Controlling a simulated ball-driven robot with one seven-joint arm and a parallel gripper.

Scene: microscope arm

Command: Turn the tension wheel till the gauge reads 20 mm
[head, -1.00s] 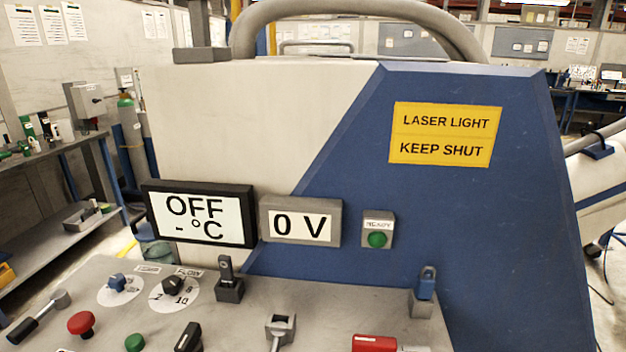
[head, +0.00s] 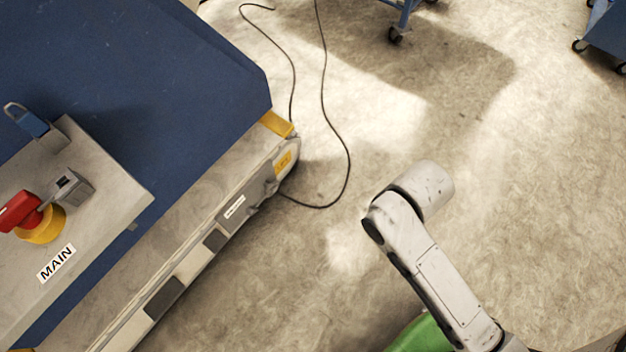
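I cannot make out the tension wheel or its gauge in the head view. A long grey rail or conveyor (head: 190,262) runs along the machine's front side, with a rounded end and a yellow label (head: 285,160) on it. A small white label (head: 234,206) on its side is too small to read. My arm's pale links show at the lower right, over the floor and apart from the rail. My gripper is not in view.
The blue machine body (head: 130,60) fills the upper left. A grey panel (head: 105,195) marked MAIN carries a red-handled switch (head: 22,211) and a blue padlock (head: 38,128). Black cables (head: 349,150) lie on the floor. Blue wheeled carts (head: 405,15) stand at the back. Open floor lies right of the rail.

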